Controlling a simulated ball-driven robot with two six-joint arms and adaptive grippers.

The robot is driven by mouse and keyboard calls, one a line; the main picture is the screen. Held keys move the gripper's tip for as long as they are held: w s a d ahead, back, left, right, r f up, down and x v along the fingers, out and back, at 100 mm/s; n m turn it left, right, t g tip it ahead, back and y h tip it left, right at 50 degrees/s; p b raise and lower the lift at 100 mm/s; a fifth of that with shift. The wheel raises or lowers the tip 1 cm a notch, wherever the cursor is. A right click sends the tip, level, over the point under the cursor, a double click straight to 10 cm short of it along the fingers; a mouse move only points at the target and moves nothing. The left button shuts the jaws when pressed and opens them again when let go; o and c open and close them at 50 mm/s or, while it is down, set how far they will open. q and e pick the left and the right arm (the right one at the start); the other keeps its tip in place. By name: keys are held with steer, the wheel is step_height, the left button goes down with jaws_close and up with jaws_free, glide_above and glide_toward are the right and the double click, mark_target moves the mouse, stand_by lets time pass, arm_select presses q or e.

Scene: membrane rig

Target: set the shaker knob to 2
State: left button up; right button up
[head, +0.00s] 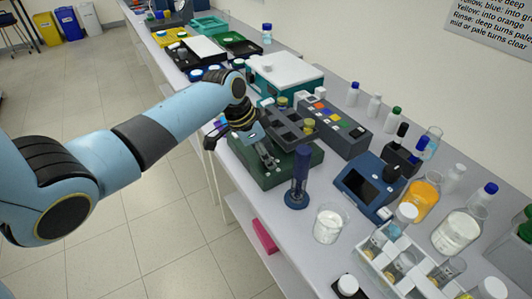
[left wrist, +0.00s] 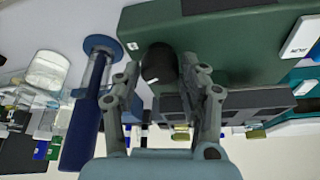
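The shaker is a dark green box (head: 275,175) on the bench, with a dark grey block rack (head: 290,120) on top. In the left wrist view its green face (left wrist: 225,45) fills the top. A black round knob (left wrist: 158,62) with a small pale mark stands out from that face. A small white label sits beside it; I cannot read its setting. My left gripper (head: 266,158) is low at the shaker's front. In the wrist view its fingers (left wrist: 160,70) are spread, one on each side of the knob; contact is unclear. My right gripper is out of view.
A blue upright stand (head: 298,178) is close right of the shaker, also large in the wrist view (left wrist: 90,100). A beaker (head: 328,225), a blue device with a screen (head: 367,187) and bottles stand further right. A grey button block (head: 335,125) is behind.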

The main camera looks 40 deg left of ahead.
arm_select(q)
steer(key=shift+o, duration=1.3)
steer(key=shift+r, duration=0.1)
steer(key=v, duration=1.1)
steer(key=shift+s+a+r, duration=0.15)
steer(key=shift+a+r, duration=0.05)
steer(key=shift+r, duration=0.1)
